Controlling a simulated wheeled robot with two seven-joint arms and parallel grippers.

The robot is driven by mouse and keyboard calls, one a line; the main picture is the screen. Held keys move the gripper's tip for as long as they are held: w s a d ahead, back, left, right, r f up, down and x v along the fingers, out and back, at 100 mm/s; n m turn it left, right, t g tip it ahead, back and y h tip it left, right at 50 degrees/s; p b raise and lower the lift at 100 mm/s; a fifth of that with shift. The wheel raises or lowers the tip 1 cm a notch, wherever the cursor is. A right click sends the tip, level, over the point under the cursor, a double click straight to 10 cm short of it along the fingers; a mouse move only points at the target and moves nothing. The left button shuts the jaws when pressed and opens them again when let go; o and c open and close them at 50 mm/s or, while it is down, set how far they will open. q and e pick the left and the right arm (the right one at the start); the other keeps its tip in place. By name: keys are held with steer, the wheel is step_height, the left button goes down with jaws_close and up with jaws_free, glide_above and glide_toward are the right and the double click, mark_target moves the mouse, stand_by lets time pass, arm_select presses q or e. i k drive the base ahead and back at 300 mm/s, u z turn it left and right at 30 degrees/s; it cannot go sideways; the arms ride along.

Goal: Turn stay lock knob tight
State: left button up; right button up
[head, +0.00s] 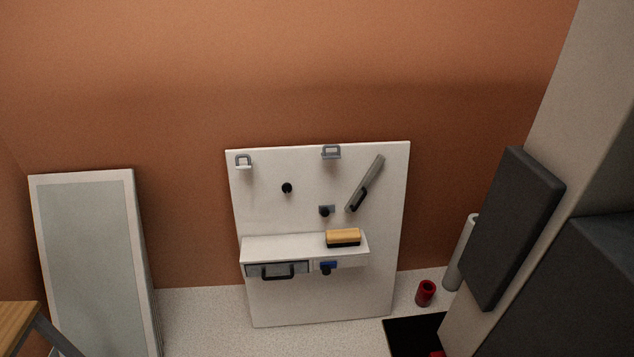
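Several dark parts that look like knobs are on an upright white board against the wall. A round black knob (287,188) is on the upper left of the board. Neither of my grippers is in view.
The white board (300,305) carries two grey hooks, a long-bladed tool (366,180), a shelf with a yellow-topped block (343,236) and a handled drawer (277,271). A framed panel (85,260) leans at left. A red cup (425,292) stands on the floor. Large dark panels (512,228) fill the right.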

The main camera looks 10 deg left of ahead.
mark_target(287, 188)
steer(key=u, duration=0.3)
steer(key=i, duration=0.7)
steer(key=u, duration=0.65)
